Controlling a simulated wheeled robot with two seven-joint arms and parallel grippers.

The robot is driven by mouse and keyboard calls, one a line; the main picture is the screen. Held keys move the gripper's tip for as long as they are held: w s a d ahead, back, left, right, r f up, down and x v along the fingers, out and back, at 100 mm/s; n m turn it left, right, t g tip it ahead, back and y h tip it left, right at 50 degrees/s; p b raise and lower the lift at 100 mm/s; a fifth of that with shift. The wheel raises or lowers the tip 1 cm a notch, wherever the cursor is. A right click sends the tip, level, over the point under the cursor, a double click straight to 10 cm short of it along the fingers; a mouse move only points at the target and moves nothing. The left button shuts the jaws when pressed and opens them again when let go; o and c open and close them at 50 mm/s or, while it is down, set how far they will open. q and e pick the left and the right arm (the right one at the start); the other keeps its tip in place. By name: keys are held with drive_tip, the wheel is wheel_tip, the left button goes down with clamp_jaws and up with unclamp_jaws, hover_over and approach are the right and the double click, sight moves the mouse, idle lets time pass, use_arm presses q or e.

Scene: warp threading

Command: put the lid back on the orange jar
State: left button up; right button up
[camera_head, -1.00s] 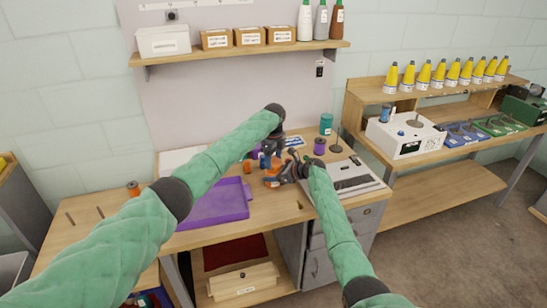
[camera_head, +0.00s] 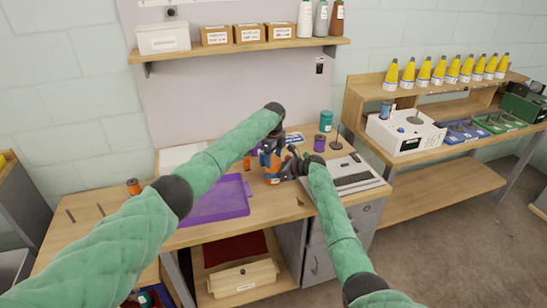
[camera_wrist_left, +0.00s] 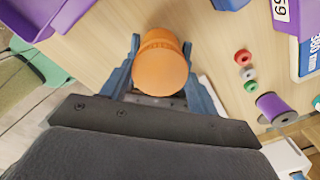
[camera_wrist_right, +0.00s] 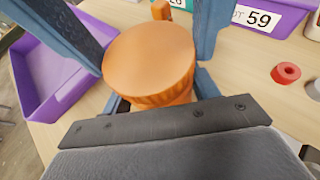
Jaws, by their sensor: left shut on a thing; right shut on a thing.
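The orange jar (camera_head: 272,174) is at the middle of the workbench in the head view. My right gripper (camera_head: 284,171) is shut around it from the right. In the right wrist view its broad round orange top and ribbed side (camera_wrist_right: 165,95) sit between the blue fingers. My left gripper (camera_head: 267,160) is just above and beside it. In the left wrist view the left gripper is shut on a round orange piece (camera_wrist_left: 160,70), which looks like the lid. I cannot tell whether the lid touches the jar; the arms and grippers hide the gap.
A purple tray (camera_head: 222,212) lies left of the grippers. Small red (camera_wrist_left: 243,57), white and green spools and a purple spool (camera_wrist_left: 274,107) stand to the right. A grey panel (camera_head: 358,180) lies at the bench's right. The bench front is mostly clear.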

use_arm(q)
drive_tip(key=shift+f, duration=0.25)
use_arm(e)
clamp_jaws()
use_arm(q)
drive_tip(key=m, duration=0.6)
drive_tip(key=shift+m, duration=0.3)
drive_tip(key=o, duration=0.9)
drive_tip(key=shift+o, duration=0.2)
drive_tip(key=shift+r, duration=2.25)
drive_tip(key=shift+c, duration=0.4)
